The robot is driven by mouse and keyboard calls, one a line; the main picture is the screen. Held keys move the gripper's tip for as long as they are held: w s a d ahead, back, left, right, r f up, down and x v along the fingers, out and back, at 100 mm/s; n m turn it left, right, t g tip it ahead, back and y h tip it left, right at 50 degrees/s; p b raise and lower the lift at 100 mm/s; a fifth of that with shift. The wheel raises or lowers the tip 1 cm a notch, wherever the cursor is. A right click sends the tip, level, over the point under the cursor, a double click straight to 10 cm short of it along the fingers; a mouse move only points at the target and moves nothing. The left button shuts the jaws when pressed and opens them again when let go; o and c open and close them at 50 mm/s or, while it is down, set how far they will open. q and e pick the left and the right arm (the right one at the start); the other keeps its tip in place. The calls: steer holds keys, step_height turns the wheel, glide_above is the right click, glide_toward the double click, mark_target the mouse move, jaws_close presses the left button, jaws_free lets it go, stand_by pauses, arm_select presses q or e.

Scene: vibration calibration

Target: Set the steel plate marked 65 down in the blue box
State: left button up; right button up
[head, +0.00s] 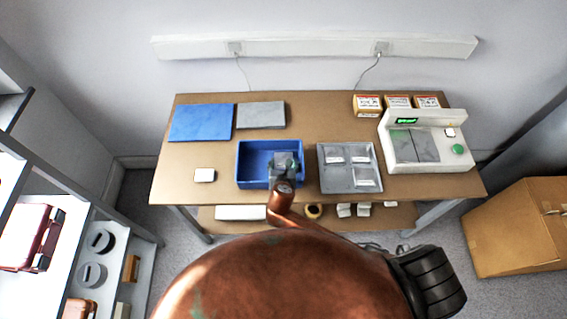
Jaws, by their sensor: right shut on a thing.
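The blue box (243,181) stands open on the table, left of its middle. My right gripper (285,160) is over the blue box, pointing down, and covers much of its right half. It is shut on a small grey thing, apparently the steel plate, mostly hidden by the gripper; no number can be read. I cannot tell whether it touches the box floor. A grey tray (336,184) right of the box holds several small plates with white labels, too small to read. My left gripper is not in view.
A white device (456,130) with a green display stands at the table's right, small boxes (397,102) behind it. A blue mat (201,122) and a grey slab (261,115) lie at the back left. A small pale card (205,175) lies left of the box.

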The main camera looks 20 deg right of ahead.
steer(key=shift+s+f, duration=0.25)
steer(key=shift+f, duration=0.35)
steer(key=o, duration=1.5)
steer(key=shift+s+f, duration=0.1)
steer(key=shift+f, duration=0.15)
steer(key=shift+c, duration=0.2)
steer(key=shift+r, duration=0.2)
steer(key=v, duration=0.4)
steer(key=r+p+v, duration=0.1)
steer(key=v, duration=0.3)
steer(key=w+v, duration=0.1)
steer(key=v, duration=0.3)
steer(key=shift+s+r+p, duration=0.15)
steer(key=shift+r+p, duration=0.15)
steer(key=shift+p, duration=0.05)
